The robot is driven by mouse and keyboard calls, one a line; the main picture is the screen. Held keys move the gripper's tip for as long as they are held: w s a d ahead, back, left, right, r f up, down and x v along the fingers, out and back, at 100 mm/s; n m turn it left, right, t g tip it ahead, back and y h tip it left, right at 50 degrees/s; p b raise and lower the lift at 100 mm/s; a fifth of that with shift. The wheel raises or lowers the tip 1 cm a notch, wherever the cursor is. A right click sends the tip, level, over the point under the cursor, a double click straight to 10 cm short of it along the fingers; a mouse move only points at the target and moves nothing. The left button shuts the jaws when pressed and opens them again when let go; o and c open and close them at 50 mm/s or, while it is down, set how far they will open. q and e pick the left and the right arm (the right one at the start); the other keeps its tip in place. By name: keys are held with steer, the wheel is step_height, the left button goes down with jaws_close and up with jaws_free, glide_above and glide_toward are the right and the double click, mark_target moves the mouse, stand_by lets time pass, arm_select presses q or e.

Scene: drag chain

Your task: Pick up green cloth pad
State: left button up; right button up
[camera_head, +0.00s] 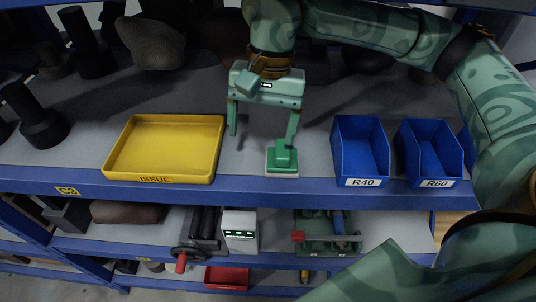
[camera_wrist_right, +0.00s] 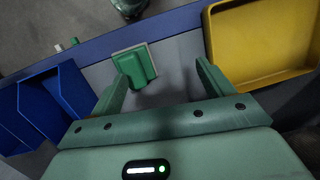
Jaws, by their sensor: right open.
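The green cloth pad (camera_head: 284,160) sits on a pale square base near the front edge of the shelf, between the yellow tray and the blue bins. It also shows in the right wrist view (camera_wrist_right: 139,66). My right gripper (camera_head: 260,139) is open and empty, with its fingers pointing down at the shelf. In the head view one fingertip overlaps the pad's back. In the right wrist view (camera_wrist_right: 161,74) the pad lies past the fingertips, closer to the left finger. I cannot tell whether that finger touches it. My left gripper is not in view.
A yellow tray (camera_head: 216,152) marked ISSUE stands left of the pad. Blue bins R40 (camera_head: 362,170) and R60 (camera_head: 436,171) stand to its right. Dark parts line the back of the shelf. The blue front edge (camera_head: 250,195) is close to the pad.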

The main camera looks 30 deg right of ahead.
mark_target(283, 147)
steer(key=d, duration=0.2)
steer(key=s+d+r+h, duration=0.1)
steer(key=shift+s+n, duration=0.1)
steer(key=shift+n, duration=0.3)
steer(key=shift+s+d+f+b, duration=0.15)
steer(key=shift+d+f+b, duration=0.05)
steer(key=shift+b, duration=0.1)
steer(key=f, duration=0.6)
steer(key=shift+s+a+f, duration=0.1)
steer(key=shift+s+f, duration=0.15)
steer(key=shift+s, duration=0.15)
steer(key=c, duration=1.1)
